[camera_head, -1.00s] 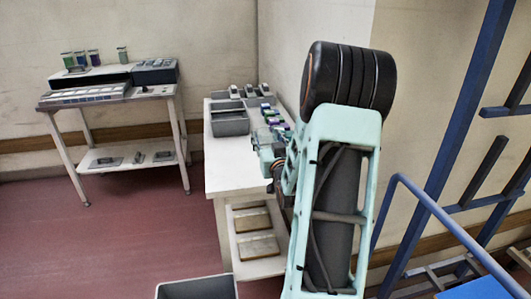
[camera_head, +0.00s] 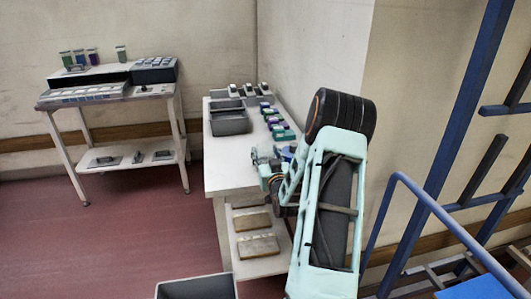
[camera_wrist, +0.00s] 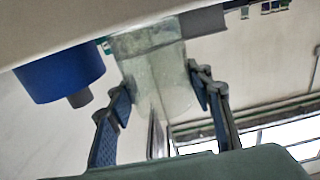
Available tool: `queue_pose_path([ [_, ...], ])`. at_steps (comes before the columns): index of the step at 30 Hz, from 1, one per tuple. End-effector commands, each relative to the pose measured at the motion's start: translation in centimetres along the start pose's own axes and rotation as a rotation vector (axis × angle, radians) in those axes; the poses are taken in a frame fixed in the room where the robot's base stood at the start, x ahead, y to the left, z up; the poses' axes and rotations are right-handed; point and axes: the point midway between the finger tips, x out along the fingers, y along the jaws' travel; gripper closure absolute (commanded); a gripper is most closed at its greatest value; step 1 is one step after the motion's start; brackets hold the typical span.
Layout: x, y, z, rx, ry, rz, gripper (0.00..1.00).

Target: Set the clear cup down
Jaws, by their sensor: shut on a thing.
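The clear cup (camera_wrist: 158,75) is in the wrist view, a pale see-through body between the two fingers. My gripper (camera_wrist: 161,88) is shut on it, one finger on each side. In the head view my gripper (camera_head: 266,164) is at the right part of the white table (camera_head: 226,176), over or close to its top. The cup cannot be made out there. I cannot tell whether its base touches the table.
A grey bin (camera_head: 229,122) stands at the table's back left, with a row of coloured boxes (camera_head: 277,122) to its right. A blue round thing (camera_wrist: 60,76) is left of the cup in the wrist view. The table's front left looks clear.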

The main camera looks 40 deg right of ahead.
Motion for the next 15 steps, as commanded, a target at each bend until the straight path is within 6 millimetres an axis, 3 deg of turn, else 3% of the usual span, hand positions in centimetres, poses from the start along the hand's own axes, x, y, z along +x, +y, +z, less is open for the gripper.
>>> queue_pose_path([
  [11, 0.02, -0.04, 0.32, 0.000, 0.002, -0.001, 0.83],
  [12, 0.01, -0.05, 0.33, 0.000, 0.001, -0.001, 0.52],
  [15, 0.00, -0.04, 0.24, 0.000, 0.000, -0.001, 0.41],
])
